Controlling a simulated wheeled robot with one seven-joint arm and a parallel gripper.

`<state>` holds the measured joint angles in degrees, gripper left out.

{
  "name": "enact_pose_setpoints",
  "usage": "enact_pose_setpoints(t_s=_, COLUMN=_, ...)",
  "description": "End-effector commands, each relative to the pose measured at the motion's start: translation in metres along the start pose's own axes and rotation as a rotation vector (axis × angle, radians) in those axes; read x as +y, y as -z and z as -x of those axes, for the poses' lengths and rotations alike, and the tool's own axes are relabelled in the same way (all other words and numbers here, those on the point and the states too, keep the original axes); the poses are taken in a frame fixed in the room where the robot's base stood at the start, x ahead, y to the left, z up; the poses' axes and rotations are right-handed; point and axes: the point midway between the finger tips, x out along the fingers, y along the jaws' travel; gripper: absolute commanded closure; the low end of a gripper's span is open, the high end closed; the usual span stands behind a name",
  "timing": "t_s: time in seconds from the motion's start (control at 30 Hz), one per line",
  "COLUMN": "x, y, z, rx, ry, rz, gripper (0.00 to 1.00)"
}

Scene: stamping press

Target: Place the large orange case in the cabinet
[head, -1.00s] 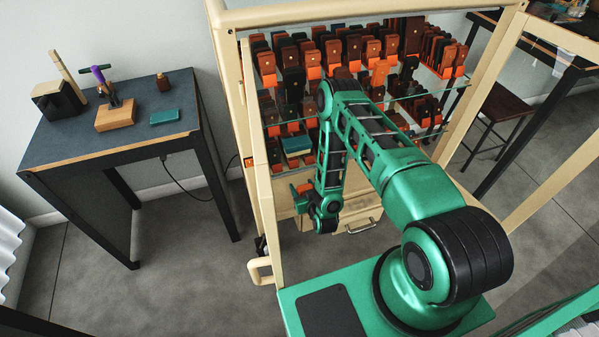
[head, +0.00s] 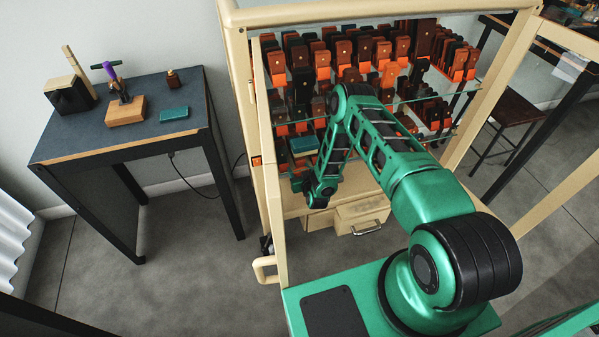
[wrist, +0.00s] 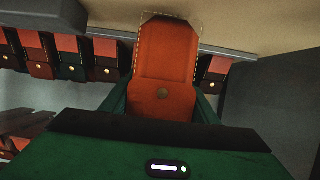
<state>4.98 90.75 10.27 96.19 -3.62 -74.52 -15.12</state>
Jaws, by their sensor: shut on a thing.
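An orange-brown case (wrist: 164,65) with a round stud is held in my gripper (wrist: 163,100) in the wrist view. The jaws are shut on its sides. A thin dashed outline surrounds its far end, close to a pale ledge between other cases. The cabinet (head: 245,120) is a cream frame with glass shelves full of brown, black and orange cases. In the head view my arm reaches into its lower left part. The jaws and the held case are hidden there behind my arm and the shelf contents.
A row of smaller cases (wrist: 68,60) hangs left of the held case. Dark grey blocks flank it in the wrist view. A drawer (head: 362,213) sits low in the cabinet. A side table (head: 70,130) with a press stands at left, with clear floor between.

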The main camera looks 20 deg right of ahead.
Motion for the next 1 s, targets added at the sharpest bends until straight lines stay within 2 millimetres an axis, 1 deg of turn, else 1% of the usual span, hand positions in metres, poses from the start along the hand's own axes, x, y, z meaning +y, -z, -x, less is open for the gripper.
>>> enact_pose_setpoints(t_s=0.37, x=0.0, y=-0.004, z=-0.002, rx=0.001, ry=0.0, rz=0.001, gripper=0.68)
enact_pose_setpoints(t_s=0.4, x=0.0, y=-0.004, z=-0.002, rx=0.001, ry=0.0, rz=0.001, gripper=0.39)
enact_pose_setpoints(t_s=0.43, x=0.001, y=-0.004, z=-0.002, rx=0.001, ry=0.0, rz=0.0, gripper=0.31)
enact_pose_setpoints(t_s=0.47, x=0.001, y=-0.004, z=-0.002, rx=0.001, ry=0.0, rz=0.0, gripper=0.27)
enact_pose_setpoints(t_s=0.8, x=0.001, y=-0.003, z=0.0, rx=0.0, ry=-0.001, rz=0.0, gripper=0.27)
enact_pose_setpoints(t_s=0.93, x=0.001, y=-0.003, z=0.012, rx=-0.001, ry=0.0, rz=0.001, gripper=0.27)
enact_pose_setpoints(t_s=1.0, x=0.001, y=-0.003, z=0.023, rx=-0.002, ry=0.0, rz=0.001, gripper=0.27)
